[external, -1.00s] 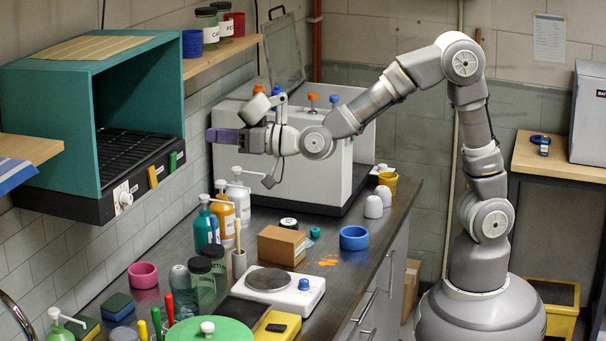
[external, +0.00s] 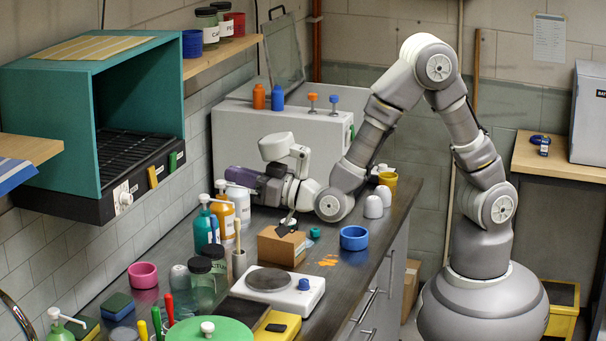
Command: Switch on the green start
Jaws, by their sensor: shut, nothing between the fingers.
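A green switch (external: 173,162) sits at the right end of the black front panel of the teal cabinet (external: 140,110) on the left wall. A yellow switch (external: 152,177) is to its left on the same panel. No lettering on them can be read. My gripper (external: 236,177), with purple fingers, is shut and empty. It points left, to the right of the green switch and slightly lower in the picture, apart from it. It is above the white and orange bottles. The depth gap to the switch cannot be told.
A white knob (external: 124,198) is on the panel further left. Teal, orange (external: 238,203) and white pump bottles stand below my gripper. A large white machine (external: 230,130) is behind my arm. A cardboard box (external: 281,247) and a hotplate (external: 268,280) lie on the bench.

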